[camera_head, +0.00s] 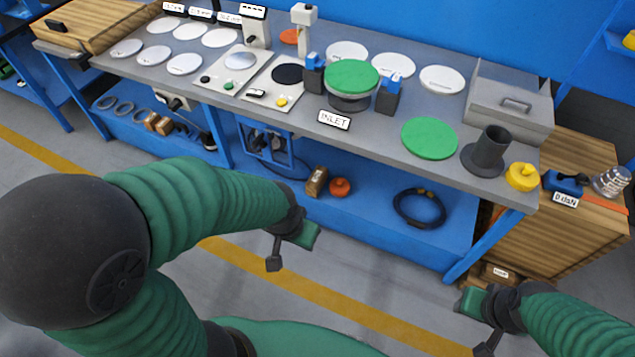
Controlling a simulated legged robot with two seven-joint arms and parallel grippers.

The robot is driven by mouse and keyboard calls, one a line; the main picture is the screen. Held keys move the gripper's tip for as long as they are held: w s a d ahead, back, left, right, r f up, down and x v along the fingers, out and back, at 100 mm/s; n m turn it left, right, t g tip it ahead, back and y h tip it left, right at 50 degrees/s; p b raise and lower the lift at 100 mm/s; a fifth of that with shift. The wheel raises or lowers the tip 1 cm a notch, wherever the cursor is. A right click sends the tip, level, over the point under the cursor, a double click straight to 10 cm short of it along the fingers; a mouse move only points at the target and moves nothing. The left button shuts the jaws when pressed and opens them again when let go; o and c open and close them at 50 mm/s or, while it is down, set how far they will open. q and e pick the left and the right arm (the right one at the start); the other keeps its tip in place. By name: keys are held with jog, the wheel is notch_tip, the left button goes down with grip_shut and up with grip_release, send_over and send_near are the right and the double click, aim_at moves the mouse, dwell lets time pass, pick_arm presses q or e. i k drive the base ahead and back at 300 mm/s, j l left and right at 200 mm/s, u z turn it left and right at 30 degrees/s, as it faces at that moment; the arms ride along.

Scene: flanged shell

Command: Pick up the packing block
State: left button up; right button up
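Several small wooden blocks could be the packing block; I cannot tell which. One wooden block (317,182) with a dark patch stands on the blue lower shelf, left of an orange knob-like part. Two smaller blocks (158,124) are further left on that shelf. A block with a white label (500,273) is low at the right, by the bench leg. My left gripper (290,250) is in front of the bench, its fingers apart and empty. My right gripper (480,323) is at the lower right, fingers apart and empty, in front of and below the labelled block.
The grey bench top (380,140) carries green discs, a grey flanged shell (487,150), a yellow part (522,176) and a grey lidded box (510,100). A coiled black cable (420,208) lies on the lower shelf. A wooden crate (560,235) stands at right. The floor in front is clear.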

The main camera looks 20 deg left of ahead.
aim_at(314, 185)
jog(key=i+j+z, duration=0.15)
jog(key=i+j, duration=0.2)
jog(key=i+j+z, duration=0.15)
jog(key=i+j, duration=0.2)
jog(key=j, duration=0.15)
jog(key=i+j+z, duration=0.15)
jog(key=i+j, duration=0.2)
jog(key=j, duration=0.15)
